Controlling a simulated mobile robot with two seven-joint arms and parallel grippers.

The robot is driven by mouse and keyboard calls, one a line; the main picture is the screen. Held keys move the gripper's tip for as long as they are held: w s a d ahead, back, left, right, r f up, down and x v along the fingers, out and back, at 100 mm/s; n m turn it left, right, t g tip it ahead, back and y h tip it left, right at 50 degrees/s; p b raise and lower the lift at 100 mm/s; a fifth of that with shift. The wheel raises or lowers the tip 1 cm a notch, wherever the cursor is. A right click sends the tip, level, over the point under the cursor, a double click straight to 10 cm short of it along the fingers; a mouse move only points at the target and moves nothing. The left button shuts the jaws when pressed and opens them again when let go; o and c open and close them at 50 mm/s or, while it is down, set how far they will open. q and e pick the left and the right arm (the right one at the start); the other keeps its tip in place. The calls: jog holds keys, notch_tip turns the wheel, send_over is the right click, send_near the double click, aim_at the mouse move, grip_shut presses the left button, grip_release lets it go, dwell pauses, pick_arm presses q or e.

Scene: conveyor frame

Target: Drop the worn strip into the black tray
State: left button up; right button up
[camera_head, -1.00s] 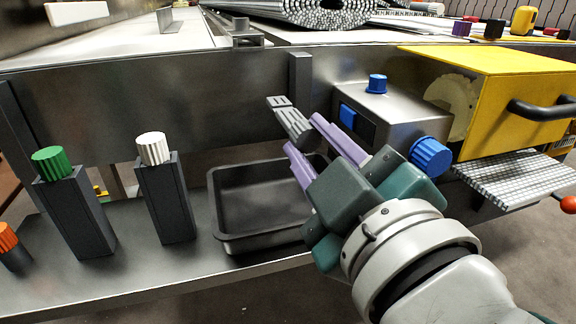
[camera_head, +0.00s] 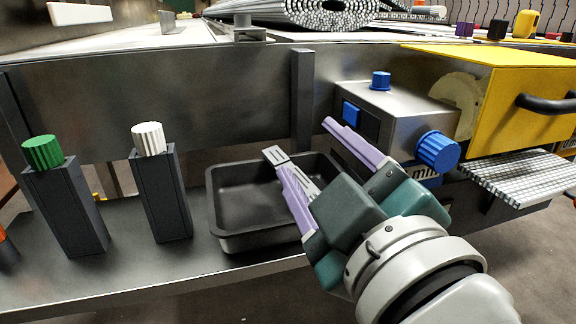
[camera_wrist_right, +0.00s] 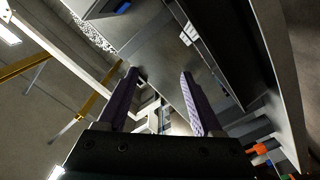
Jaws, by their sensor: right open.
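The worn strip (camera_head: 275,154) is a grey slotted piece over the black tray in the head view. It is tilted and partly hidden behind the lower finger of my right gripper (camera_head: 306,147). I cannot tell whether it touches that finger or rests on the tray. The black tray (camera_head: 228,240) stands on the steel shelf, its right end partly covered by my gripper. The right gripper is open, with its purple fingers spread above the tray's right side. Both fingers also show in the right wrist view (camera_wrist_right: 160,77). My left gripper is not in view.
Dark posts with a green knob (camera_head: 43,152) and a white knob (camera_head: 148,139) stand left of the tray. A steel box with blue knobs (camera_head: 437,150) and a yellow housing (camera_head: 520,85) are close on the right. The steel shelf (camera_head: 130,270) is clear in front.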

jog(key=p+v, duration=0.2)
jog(key=v, duration=0.8)
jog(key=s+d+r+m+g+h+p, duration=0.1)
jog(key=d+r+m+g+h+p, duration=0.4)
jog(key=r+p, duration=0.7)
jog(key=s+d+r+m+g+h+p, duration=0.1)
jog(key=d+r+m+p, duration=0.2)
jog(key=d+r+p, duration=0.85)
jog(key=s+a+r+m+g+p, duration=0.15)
jog(key=s+r+g+p, duration=0.3)
jog(key=r+p, duration=0.75)
jog(key=s+a+r+m+g+p, duration=0.1)
jog(key=s+a+r+g+p, duration=0.35)
jog(key=p, duration=1.35)
notch_tip(320, 180, up, 36)
jog(key=s+d+t+p, duration=0.1)
jog(key=d+p, duration=0.2)
jog(key=p, duration=3.1)
jog(key=shift+s+y, duration=0.3)
jog(key=shift+s, duration=0.1)
jog(key=shift+r, duration=0.1)
